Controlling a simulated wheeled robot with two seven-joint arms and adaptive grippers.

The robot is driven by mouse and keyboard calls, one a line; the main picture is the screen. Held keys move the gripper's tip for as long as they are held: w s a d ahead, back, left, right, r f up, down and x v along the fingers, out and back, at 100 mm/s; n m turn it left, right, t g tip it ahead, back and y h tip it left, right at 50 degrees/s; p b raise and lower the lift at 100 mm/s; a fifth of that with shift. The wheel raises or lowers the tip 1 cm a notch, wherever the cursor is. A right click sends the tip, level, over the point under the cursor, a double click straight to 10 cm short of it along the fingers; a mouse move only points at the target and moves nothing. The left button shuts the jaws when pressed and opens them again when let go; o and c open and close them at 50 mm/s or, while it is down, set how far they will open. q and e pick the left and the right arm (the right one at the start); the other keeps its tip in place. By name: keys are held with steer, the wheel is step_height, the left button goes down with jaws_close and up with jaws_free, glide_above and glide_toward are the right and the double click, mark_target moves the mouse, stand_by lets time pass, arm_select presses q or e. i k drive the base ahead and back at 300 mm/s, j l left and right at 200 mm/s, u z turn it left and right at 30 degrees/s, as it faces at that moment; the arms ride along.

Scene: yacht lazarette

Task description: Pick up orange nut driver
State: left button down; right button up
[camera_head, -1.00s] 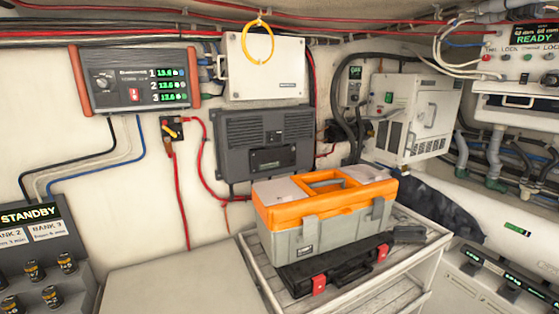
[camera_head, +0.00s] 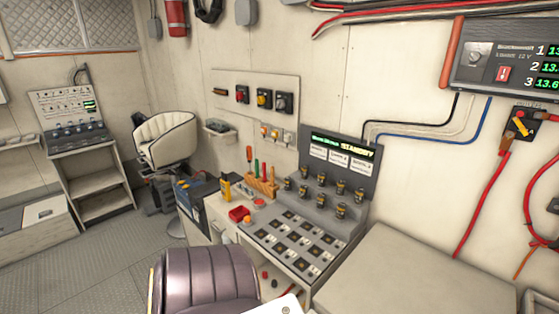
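A small orange-tan tool holder (camera_head: 262,188) stands on the workbench left of the control console, with several upright hand tools in it. One tool at its left has an orange-red handle (camera_head: 249,154); others beside it have green (camera_head: 257,167) and red (camera_head: 264,171) handles. They are too small to tell which is the orange nut driver. Neither of my grippers is in view. A white piece at the bottom edge, likely part of me, shows no fingers.
A red tray (camera_head: 239,214) and a yellow device (camera_head: 226,188) stand near the holder. A dark padded chair (camera_head: 207,281) blocks the front of the bench. The console (camera_head: 292,243) lies to its right, then a bare pale counter (camera_head: 415,275). Open floor (camera_head: 95,260) lies at left.

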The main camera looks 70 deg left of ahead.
mark_target(249, 149)
steer(key=u, duration=2.45)
